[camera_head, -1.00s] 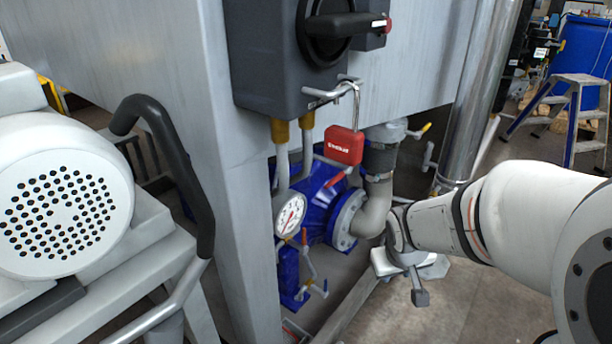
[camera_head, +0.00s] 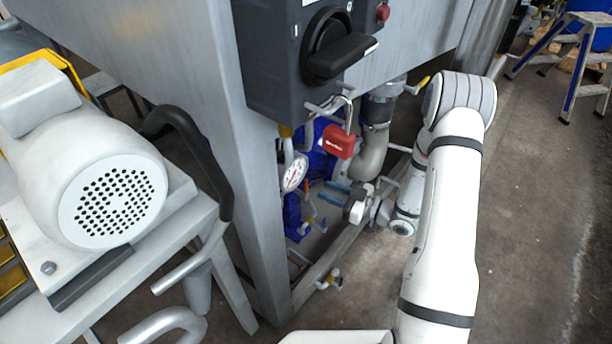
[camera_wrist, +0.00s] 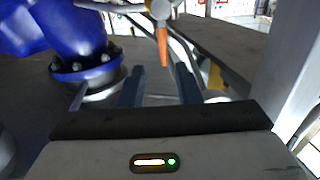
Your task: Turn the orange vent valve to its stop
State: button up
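The orange valve handle (camera_wrist: 163,48) hangs from a silver valve body (camera_wrist: 160,10) in the wrist view, pointing down, just beyond and between my fingers. In the head view a small orange handle (camera_head: 310,207) shows below the pressure gauge, near the blue pump. My gripper (camera_wrist: 158,72) is open, with its two dark fingers apart and nothing visibly between them. I cannot tell whether a finger touches the handle.
The gauge (camera_head: 294,172), blue pump (camera_head: 318,160) and grey pipe elbow (camera_head: 370,160) crowd the space. A steel leg (camera_head: 240,200) stands left.

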aim_at(306, 183)
jog(key=b+x, duration=0.1)
jog(key=x, duration=0.6)
jog(key=shift+a+r, duration=0.15)
jog(key=shift+a, duration=0.25)
grip_shut()
